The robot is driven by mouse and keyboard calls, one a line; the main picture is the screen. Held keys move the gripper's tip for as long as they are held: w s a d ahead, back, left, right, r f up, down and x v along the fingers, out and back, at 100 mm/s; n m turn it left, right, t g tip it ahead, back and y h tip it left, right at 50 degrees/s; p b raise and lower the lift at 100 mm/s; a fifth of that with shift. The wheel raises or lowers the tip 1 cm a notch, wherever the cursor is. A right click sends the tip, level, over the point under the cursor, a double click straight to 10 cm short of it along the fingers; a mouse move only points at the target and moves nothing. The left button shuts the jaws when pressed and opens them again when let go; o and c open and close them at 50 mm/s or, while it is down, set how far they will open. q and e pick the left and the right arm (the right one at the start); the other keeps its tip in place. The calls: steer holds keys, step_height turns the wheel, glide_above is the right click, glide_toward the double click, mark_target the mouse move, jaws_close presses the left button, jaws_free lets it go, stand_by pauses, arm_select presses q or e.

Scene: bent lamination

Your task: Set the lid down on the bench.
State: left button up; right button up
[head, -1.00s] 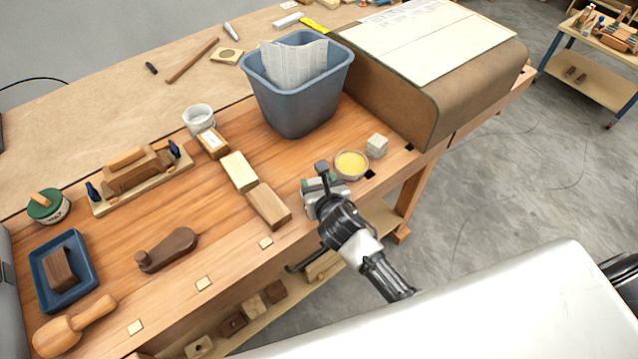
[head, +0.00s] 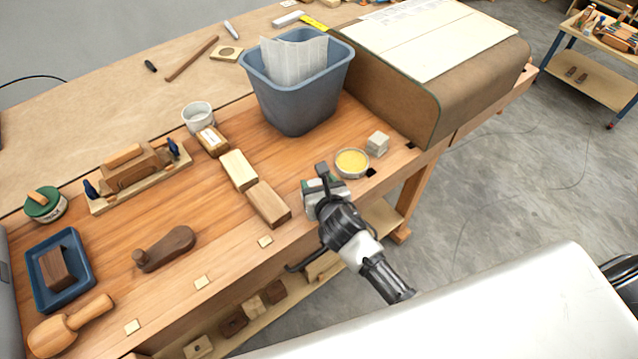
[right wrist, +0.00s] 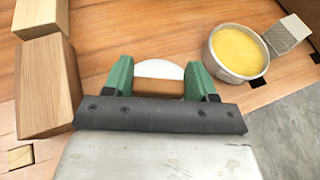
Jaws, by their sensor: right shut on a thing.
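My right gripper (head: 318,190) is over the front part of the bench (head: 330,215), just left of an open round tin of yellow wax (head: 351,163). In the right wrist view its green fingers (right wrist: 163,82) are shut on the lid (right wrist: 160,70), which shows as a pale curved edge above a brown band. The gripper body hides the lid's near part, and in the head view the lid is hidden. I cannot tell whether it touches the bench top. The tin stands right of the fingers in the right wrist view (right wrist: 238,52). My left gripper is not in view.
Wooden blocks (head: 268,204) lie left of the gripper. A small grey block (head: 377,143) stands beside the tin. A blue bin (head: 297,90) and a large curved brown form (head: 440,95) stand behind. Bare bench lies between the blocks and the tin.

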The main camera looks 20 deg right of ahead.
steer(key=shift+f, duration=0.2)
steer(key=o, duration=1.4)
steer(key=shift+s, duration=0.1)
steer(key=v, duration=1)
steer(key=shift+s+r+b, duration=0.2)
steer(key=shift+s+b, duration=0.05)
steer(key=shift+b, duration=0.15)
